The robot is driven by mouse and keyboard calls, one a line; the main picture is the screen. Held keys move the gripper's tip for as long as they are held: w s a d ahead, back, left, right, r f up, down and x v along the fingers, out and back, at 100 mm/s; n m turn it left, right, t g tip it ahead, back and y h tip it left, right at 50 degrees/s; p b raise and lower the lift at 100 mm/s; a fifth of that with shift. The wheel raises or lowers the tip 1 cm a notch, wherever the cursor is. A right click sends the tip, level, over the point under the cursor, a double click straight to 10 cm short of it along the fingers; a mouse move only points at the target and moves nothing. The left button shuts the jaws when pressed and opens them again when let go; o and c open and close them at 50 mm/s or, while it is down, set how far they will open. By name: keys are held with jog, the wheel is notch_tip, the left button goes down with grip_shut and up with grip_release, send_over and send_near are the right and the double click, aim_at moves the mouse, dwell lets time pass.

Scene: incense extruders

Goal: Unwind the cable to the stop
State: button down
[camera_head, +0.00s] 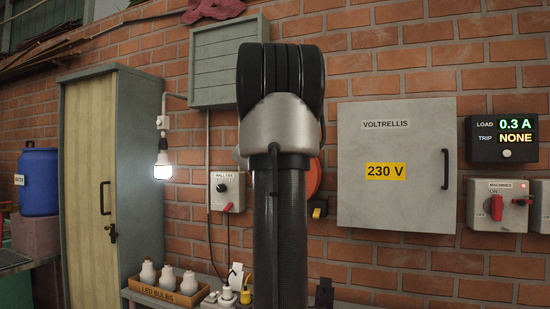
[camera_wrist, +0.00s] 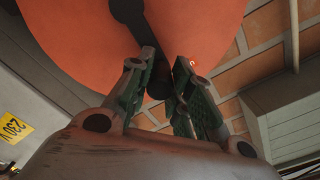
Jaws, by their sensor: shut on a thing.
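The orange cable reel (camera_wrist: 195,25) fills the top of the wrist view, with a dark crank arm (camera_wrist: 130,12) across its face. My gripper (camera_wrist: 167,66) is shut on the dark crank handle (camera_wrist: 158,84), which shows between its two green-black fingers. In the head view only a sliver of the orange reel (camera_head: 315,178) shows to the right of my arm, which hides the rest and the gripper. A black and yellow piece (camera_head: 318,208) sits just below the reel; I cannot tell whether it belongs to the cable. The wound cable is not clearly visible.
A grey 230 V cabinet (camera_head: 396,200) hangs right of the reel, and a green slatted box (camera_head: 222,62) above left. A wall switch box (camera_head: 227,190) is left of my arm. Below stand a bulb tray (camera_head: 165,294) and a socket strip with plugs (camera_head: 226,298).

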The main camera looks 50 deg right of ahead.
jog(key=shift+w+a+n, duration=0.1)
jog(key=shift+w+n, duration=0.1)
jog(key=shift+n, duration=0.1)
jog(key=shift+f, duration=0.1)
jog(key=c, duration=1.3)
grip_release()
jog(key=shift+o, duration=0.2)
